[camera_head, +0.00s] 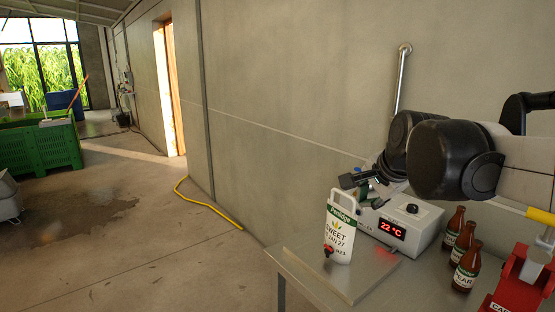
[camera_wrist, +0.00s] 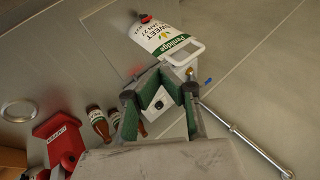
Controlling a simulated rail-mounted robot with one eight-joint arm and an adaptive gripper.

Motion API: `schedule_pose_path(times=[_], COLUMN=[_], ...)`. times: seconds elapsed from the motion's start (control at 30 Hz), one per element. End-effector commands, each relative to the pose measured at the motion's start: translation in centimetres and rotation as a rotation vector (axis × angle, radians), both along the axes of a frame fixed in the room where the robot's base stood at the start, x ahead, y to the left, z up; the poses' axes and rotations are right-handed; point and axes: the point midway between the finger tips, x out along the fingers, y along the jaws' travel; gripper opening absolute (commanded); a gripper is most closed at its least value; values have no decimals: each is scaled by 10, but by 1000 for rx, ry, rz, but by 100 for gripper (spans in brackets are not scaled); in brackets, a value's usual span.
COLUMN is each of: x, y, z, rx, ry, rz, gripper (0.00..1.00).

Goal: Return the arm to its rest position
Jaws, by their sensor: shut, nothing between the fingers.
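My gripper (camera_head: 362,184) is at the end of my arm, which reaches in from the right in the head view. It is just above and behind the top of a white drink pouch (camera_head: 340,235), apart or touching I cannot tell. In the wrist view my gripper (camera_wrist: 163,72) has green-padded fingers, shut with nothing between them. The pouch (camera_wrist: 168,38) stands beyond the fingertips there. It has a green and white label, a handle hole and a red tap.
The pouch stands on a metal table (camera_head: 310,272). A white device (camera_head: 400,226) reads 22 °C. Several brown bottles (camera_head: 466,262) and a red tool (camera_head: 520,285) are at the right. A metal pipe (camera_head: 401,80) runs up the wall.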

Motion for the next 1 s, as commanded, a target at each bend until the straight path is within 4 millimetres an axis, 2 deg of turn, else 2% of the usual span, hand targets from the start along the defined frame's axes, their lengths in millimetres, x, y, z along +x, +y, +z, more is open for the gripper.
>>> schedule_pose_path(times=[0.03, 0.3, 0.5, 0.6, 0.8, 1.0], x=[-21, -114, -175, -197, -219, -222], y=[1, 2, 0, 0, -2, -2], z=[-6, -46, -84, -102, -121, -123], rx=[-50, -338, -540, -618, -706, -718], ry=[-2, -6, -5, -2, 1, 1], rz=[56, 387, 626, 722, 831, 846], gripper=[0, 0, 0, 0, 0, 0])
